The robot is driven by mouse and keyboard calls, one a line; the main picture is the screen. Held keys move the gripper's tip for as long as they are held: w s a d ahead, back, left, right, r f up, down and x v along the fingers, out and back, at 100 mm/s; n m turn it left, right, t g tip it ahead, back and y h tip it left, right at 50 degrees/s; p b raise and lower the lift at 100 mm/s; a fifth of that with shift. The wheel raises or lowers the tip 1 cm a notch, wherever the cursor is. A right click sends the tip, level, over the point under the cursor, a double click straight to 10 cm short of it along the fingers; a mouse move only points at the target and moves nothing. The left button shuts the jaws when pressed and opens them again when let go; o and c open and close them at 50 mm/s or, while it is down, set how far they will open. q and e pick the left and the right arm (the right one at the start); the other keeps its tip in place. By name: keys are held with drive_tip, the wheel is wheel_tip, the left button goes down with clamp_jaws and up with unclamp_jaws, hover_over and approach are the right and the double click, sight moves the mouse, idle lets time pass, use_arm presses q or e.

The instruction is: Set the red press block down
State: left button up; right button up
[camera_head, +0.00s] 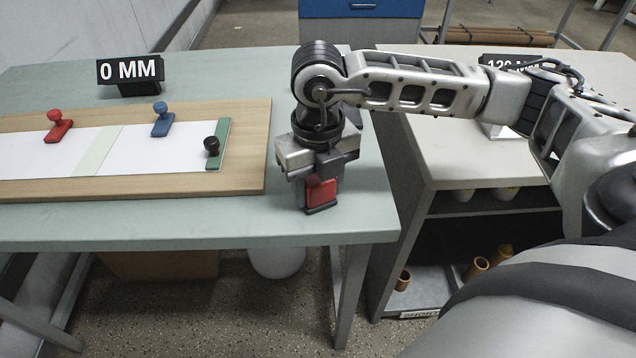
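My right gripper (312,190) points down over the right end of the green table, near its front corner. It is shut on a red block (321,193), whose red face shows between and in front of the dark fingers. The block is low, at or just above the table top; I cannot tell whether it touches. Its top is hidden by the gripper. A red stamp-like block with a knob (59,127) stands upright on the left part of the wooden board. My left gripper is not in view.
The wooden board (255,150) carries a white strip, a blue knobbed block (162,122) and a green bar with a black knob (213,152). A "0 MM" sign (130,72) stands behind. A pale bench (460,165) adjoins right. Bare table (230,215) lies in front of the board.

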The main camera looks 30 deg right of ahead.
drive_tip(key=o, duration=0.3)
drive_tip(key=shift+r+p, duration=0.25)
drive_tip(key=shift+p, duration=0.05)
wheel_tip(320, 180, up, 10)
drive_tip(key=shift+r, duration=0.25)
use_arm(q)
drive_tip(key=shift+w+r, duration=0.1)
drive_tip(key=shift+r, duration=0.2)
use_arm(e)
drive_tip(key=shift+r, duration=0.7)
